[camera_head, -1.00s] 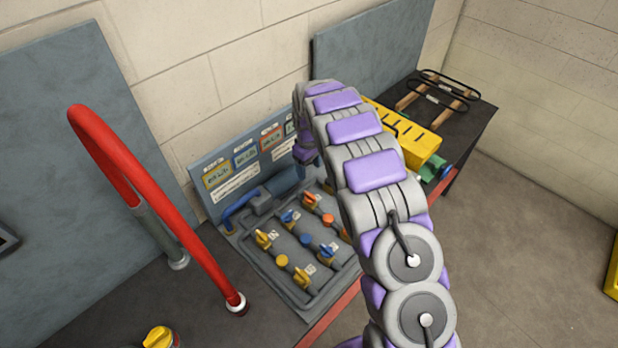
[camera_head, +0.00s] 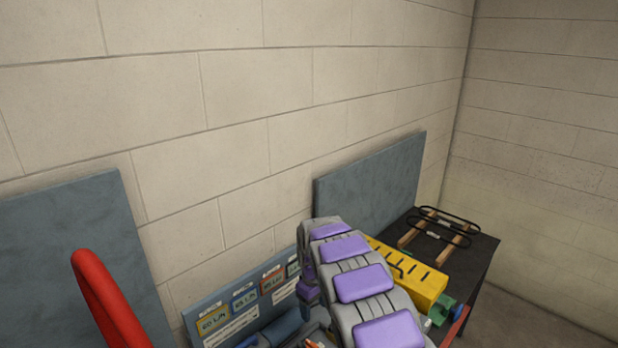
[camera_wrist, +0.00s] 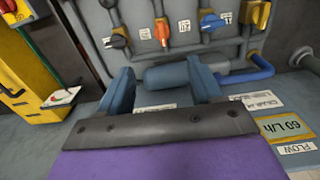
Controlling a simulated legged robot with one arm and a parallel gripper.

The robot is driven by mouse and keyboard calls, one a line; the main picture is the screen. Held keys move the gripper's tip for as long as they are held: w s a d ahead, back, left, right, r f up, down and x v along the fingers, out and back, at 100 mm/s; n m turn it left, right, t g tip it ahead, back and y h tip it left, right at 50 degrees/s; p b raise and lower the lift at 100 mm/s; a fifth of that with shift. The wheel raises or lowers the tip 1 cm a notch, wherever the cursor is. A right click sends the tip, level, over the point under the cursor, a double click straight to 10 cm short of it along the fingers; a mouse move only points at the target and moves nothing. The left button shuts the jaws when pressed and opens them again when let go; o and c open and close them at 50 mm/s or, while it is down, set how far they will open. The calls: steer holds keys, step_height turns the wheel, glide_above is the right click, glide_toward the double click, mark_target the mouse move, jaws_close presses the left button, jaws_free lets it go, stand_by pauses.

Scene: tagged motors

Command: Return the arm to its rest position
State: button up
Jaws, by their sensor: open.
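My arm (camera_head: 362,284), grey with purple pads, rises from the bottom of the head view and bends over a tagged panel (camera_head: 210,314). Its far end hangs down in front of the panel's labels. In the wrist view my gripper (camera_wrist: 159,70) is open, its two blue-grey fingers apart. A blue-grey cylinder (camera_wrist: 178,77) shows between and beyond the fingertips; I cannot tell whether they touch it. Pipes with a blue knob (camera_wrist: 118,41), an orange valve handle (camera_wrist: 161,30) and other tagged valves lie past the fingers.
A yellow slotted unit (camera_head: 418,283) stands right of the arm. A rack with black loops (camera_head: 441,228) sits on the dark bench behind it. A red curved pipe (camera_head: 105,303) rises at the left. Grey boards (camera_head: 70,260) lean on the block wall (camera_head: 250,90).

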steer(key=s+d+r+m+b, duration=0.25)
steer(key=s+d+r, duration=0.3)
steer(key=s, duration=0.45)
steer(key=s+d+r+m+b, duration=0.1)
steer(key=s+d+r+m, duration=0.2)
steer(key=s+d+r, duration=0.5)
steer(key=s+a+f+m+g+b, duration=0.1)
steer(key=s+f+m+b, duration=0.2)
steer(key=s, duration=2.7)
steer(key=shift+s+f+g+b, duration=0.15)
steer(key=shift+f+g+b, duration=0.2)
steer(key=shift+f, duration=0.2)
